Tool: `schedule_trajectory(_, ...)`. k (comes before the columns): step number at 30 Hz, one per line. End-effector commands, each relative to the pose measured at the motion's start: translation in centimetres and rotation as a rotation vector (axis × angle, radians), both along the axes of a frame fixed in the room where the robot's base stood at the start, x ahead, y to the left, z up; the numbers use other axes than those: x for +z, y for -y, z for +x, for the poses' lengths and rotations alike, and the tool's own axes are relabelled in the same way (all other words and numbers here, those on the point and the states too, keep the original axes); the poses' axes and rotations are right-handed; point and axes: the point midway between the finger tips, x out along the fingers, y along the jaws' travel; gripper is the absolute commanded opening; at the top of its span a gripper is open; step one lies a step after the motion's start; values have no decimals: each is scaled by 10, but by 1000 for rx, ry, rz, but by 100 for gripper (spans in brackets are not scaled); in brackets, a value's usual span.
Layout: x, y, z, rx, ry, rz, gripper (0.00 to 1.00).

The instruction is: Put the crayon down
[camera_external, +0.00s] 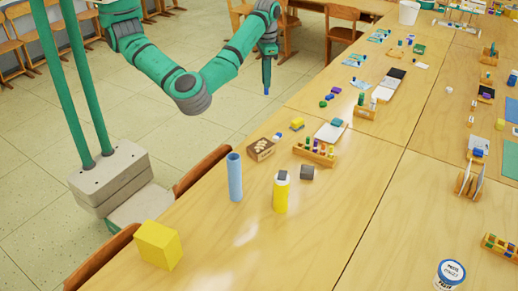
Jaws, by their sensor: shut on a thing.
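My gripper (267,82) is at the upper middle of the view, at the end of my green arm, pointing down. It is shut on a thin dark object, and a small blue tip (267,94) shows below the fingers. I take this to be the crayon; most of it is hidden by the fingers. It is held in the air and appears against the floor, just left of the edge of the wooden table (240,235).
On the table stand a blue cylinder (235,178), a yellow bottle (281,192), a yellow block (158,245), a wooden box (261,149) and a rack of small coloured pieces (314,152). Wooden chairs (203,169) line the near edge. The table's middle front has bare room.

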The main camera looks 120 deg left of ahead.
Motion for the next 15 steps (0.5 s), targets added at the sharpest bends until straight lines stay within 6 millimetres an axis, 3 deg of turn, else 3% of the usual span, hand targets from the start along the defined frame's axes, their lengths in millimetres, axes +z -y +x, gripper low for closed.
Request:
schedule_trajectory(7,43,1,1,-4,2,-1,0)
schedule_trajectory(15,39,58,22,-157,-1,1,0)
